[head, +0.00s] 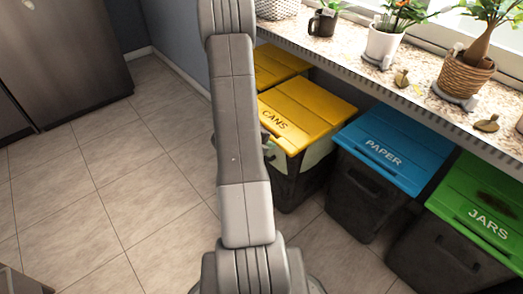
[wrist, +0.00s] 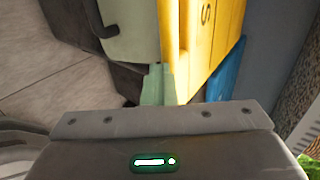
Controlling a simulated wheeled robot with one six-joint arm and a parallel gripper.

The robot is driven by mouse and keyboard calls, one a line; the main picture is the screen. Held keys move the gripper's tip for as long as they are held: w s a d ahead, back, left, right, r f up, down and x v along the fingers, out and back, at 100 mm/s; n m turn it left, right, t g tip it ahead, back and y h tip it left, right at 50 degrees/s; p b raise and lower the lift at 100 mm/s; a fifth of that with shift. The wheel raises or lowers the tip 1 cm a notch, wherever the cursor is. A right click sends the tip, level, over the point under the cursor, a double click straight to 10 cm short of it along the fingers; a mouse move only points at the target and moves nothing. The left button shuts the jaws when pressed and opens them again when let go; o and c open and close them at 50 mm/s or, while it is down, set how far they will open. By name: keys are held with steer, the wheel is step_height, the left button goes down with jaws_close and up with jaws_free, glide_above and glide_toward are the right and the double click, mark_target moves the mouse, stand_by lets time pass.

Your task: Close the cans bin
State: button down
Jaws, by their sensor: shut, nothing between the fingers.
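The cans bin (head: 300,172) has a dark body with a pale green band below its yellow lid (head: 305,108), which is marked CANS. The lid lies roughly level over the bin. I cannot tell whether it is fully seated. In the wrist view the yellow lid (wrist: 205,40) stands on edge because the camera is turned, with the pale green band (wrist: 130,30) beside it. My gripper (wrist: 156,82) is shut and empty, close to the lid's edge; I cannot tell whether it touches. In the head view my arm hides most of it and the bin's left side.
A blue PAPER bin (head: 382,146) and a green JARS bin (head: 482,205) stand to the right. Another yellow panel (head: 280,66) is behind. A stone counter (head: 350,50) with potted plants overhangs the bins. The tiled floor (head: 110,180) at left is clear.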

mark_target(304, 124)
steer(key=w+d, duration=0.3)
steer(key=d, duration=0.1)
steer(key=w+d, duration=0.4)
steer(key=d, duration=0.1)
steer(key=w+d, duration=0.3)
steer(key=d, duration=0.2)
steer(key=shift+w+d, duration=0.15)
steer(key=shift+d, duration=0.05)
steer(key=shift+a, duration=0.2)
